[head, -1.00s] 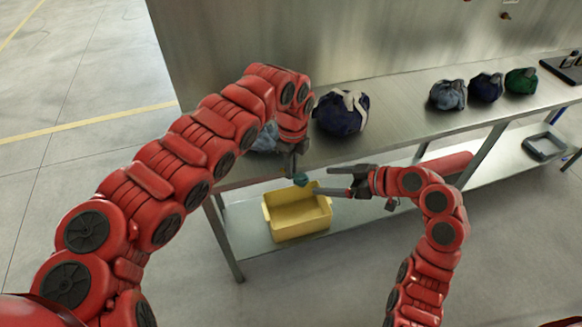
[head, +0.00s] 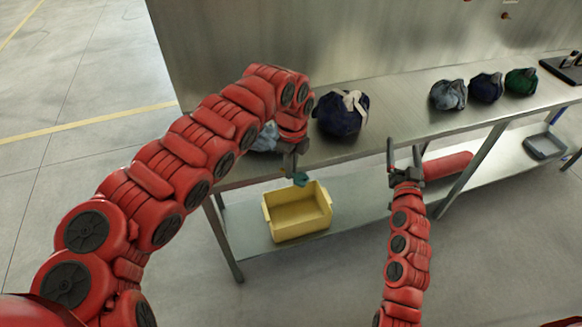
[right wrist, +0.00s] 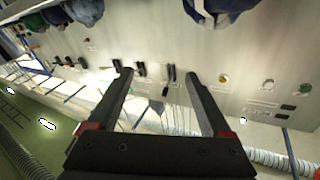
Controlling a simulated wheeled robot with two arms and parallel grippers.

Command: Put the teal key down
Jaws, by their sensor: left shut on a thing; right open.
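The teal key (head: 300,178) is held in my left gripper (head: 294,167) in the head view. It hangs in front of the table's edge, above the yellow bin. My left gripper is shut on it, and the key is small and partly hidden by the fingers. My right gripper (head: 404,158) is open and empty, to the right of the key, with its fingers pointing up near the table's front edge. Its two open fingers also show in the right wrist view (right wrist: 158,95).
A yellow bin (head: 267,222) stands on the lower shelf (head: 350,212). A dark blue bag (head: 338,120) and a pale blue bag (head: 266,138) sit on the steel table (head: 385,118). Several smaller bags stand further right. A grey tray (head: 545,147) is on the lower shelf at right.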

